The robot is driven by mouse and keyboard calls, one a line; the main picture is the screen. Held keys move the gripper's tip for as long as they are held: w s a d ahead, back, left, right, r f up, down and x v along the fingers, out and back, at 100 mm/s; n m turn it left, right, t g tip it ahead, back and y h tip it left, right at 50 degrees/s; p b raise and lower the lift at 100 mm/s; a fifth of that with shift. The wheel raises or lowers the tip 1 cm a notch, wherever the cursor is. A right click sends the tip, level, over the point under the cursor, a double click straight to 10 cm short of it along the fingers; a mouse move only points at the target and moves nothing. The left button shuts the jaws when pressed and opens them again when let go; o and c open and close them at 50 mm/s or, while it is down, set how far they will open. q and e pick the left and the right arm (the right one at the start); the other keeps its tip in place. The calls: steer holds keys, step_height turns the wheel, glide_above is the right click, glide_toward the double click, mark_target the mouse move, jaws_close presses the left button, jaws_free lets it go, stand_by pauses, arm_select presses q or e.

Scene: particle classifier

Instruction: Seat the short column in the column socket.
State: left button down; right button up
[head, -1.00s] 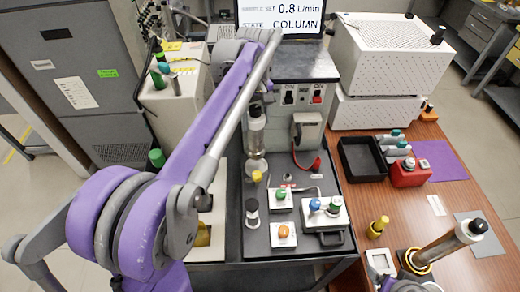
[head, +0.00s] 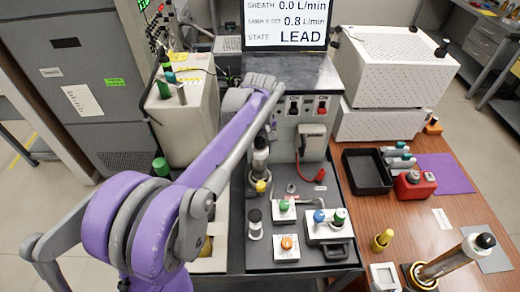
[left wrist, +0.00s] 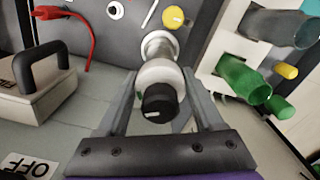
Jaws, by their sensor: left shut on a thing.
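The short column (head: 260,161), a clear tube with a black cap, stands upright at the back left of the dark tray, behind a yellow knob (head: 261,187). Its foot appears to be down in the column socket, which the column and knob largely hide. My left gripper (head: 263,133) is at the column's top, mostly hidden by my purple arm. In the left wrist view the gripper (left wrist: 160,82) is shut around the column's white collar (left wrist: 159,76), below the black cap. My right gripper is not in view.
The screen (head: 287,22) reads "STATE LEAD". A black-capped vial (head: 254,222) and white blocks with green (head: 284,206), blue and orange (head: 286,243) knobs stand on the tray. A red lead (head: 318,175) lies right of the socket.

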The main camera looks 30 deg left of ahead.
arm_select(q)
jaws_free()
steer(key=shift+r, duration=0.1)
step_height(320, 180, up, 12)
steer(key=shift+f+p, duration=0.1)
steer(key=shift+p, duration=0.35)
steer(key=shift+s, duration=0.1)
stand_by(0.3)
